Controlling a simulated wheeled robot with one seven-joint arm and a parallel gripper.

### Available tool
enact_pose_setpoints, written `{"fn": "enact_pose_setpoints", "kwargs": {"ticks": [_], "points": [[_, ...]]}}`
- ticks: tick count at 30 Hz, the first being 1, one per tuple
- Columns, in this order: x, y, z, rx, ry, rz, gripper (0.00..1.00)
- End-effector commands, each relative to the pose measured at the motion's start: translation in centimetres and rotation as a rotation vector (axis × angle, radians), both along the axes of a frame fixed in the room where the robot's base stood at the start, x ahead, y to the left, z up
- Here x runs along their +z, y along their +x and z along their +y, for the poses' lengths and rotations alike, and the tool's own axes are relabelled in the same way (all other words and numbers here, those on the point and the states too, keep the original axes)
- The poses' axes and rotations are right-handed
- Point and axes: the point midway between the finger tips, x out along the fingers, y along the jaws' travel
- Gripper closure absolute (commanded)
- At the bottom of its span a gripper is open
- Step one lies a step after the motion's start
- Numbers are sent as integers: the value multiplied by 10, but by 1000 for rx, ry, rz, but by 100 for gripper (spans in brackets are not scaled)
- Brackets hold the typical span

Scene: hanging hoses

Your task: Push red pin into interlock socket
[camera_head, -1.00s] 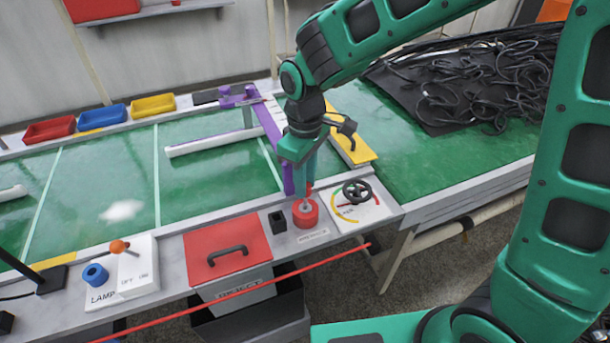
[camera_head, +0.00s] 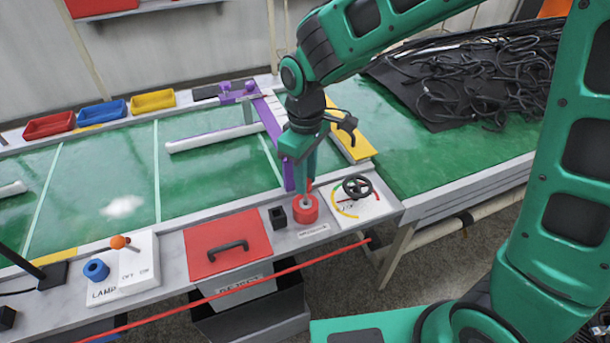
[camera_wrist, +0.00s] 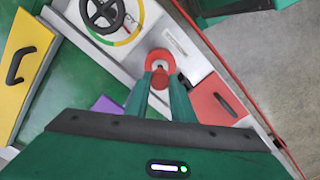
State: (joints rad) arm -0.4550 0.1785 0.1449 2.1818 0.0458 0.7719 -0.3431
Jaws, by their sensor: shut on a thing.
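My gripper (camera_head: 308,187) points down over a red round socket (camera_head: 305,210) on the near bench edge, beside a small label that is too small to read. The gripper is shut on a red pin (camera_wrist: 160,77), of which only a little shows between the fingers. In the wrist view the socket (camera_wrist: 160,60) appears as a red ring just beyond the fingertips (camera_wrist: 160,78). The pin is above or at the socket's opening; I cannot tell how far in it sits, as the fingers hide the contact.
A black block (camera_head: 277,219) stands close left of the socket, and a handwheel (camera_head: 357,189) on a gauge plate close right. A red lid with a black handle (camera_head: 228,248) lies further left. A purple frame (camera_head: 270,118) rises behind the gripper. A red cord (camera_head: 280,272) runs along the front.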

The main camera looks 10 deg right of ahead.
Motion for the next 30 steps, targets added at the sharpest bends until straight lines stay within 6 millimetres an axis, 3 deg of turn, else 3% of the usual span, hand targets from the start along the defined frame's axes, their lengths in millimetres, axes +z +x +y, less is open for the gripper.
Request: {"fn": "enact_pose_setpoints", "kwargs": {"ticks": [30], "points": [[-6,0,0,0,-1,1,100]]}}
